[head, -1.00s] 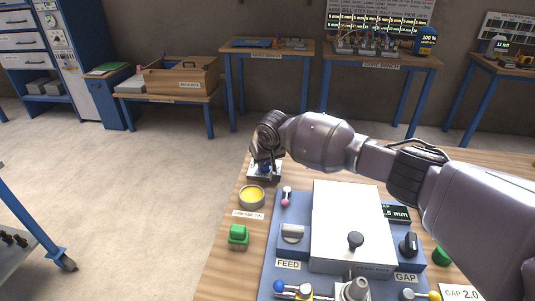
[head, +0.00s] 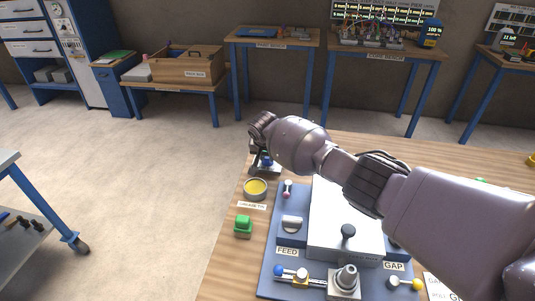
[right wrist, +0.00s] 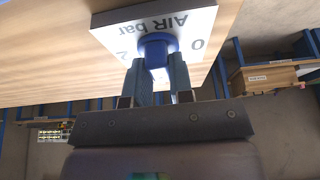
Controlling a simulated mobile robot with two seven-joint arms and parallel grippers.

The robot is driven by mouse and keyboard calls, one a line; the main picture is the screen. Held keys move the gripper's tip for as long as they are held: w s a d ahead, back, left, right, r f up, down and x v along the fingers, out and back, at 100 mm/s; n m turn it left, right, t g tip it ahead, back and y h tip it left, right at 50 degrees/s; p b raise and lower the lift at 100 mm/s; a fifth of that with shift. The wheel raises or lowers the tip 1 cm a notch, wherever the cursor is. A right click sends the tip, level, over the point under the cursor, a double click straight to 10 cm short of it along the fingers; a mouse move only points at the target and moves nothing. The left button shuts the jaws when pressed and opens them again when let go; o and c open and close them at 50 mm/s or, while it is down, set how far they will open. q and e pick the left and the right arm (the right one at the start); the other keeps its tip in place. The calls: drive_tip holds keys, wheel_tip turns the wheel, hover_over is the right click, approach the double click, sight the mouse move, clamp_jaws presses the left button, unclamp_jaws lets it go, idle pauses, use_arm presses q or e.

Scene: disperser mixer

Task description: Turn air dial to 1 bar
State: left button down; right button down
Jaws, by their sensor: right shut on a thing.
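The air dial is a blue round knob (right wrist: 155,45) on a white plate marked "AIR bar" (right wrist: 200,18), with a 0 and a 2 showing in the right wrist view. My right gripper (right wrist: 157,70) is shut on the blue knob, one finger on each side. In the head view the dial's blue knob (head: 266,160) shows small at the far left corner of the bench, just below my right gripper (head: 258,152). The dial's pointer and a 1 mark cannot be made out. My left gripper is out of view.
A yellow-filled tin (head: 256,188) and a green button (head: 243,226) stand near the dial. A blue-and-white machine (head: 345,220) with feed and gap controls lies under my right arm. Open floor (head: 150,190) is left of the bench (head: 222,262).

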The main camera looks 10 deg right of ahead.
drive_tip(key=shift+f, duration=0.1)
drive_tip(key=c, duration=1)
unclamp_jaws()
drive_tip(key=shift+r, duration=0.2)
drive_tip(key=p+v, duration=0.2)
drive_tip(key=v, duration=0.8)
drive_tip(key=shift+s+r, duration=0.2)
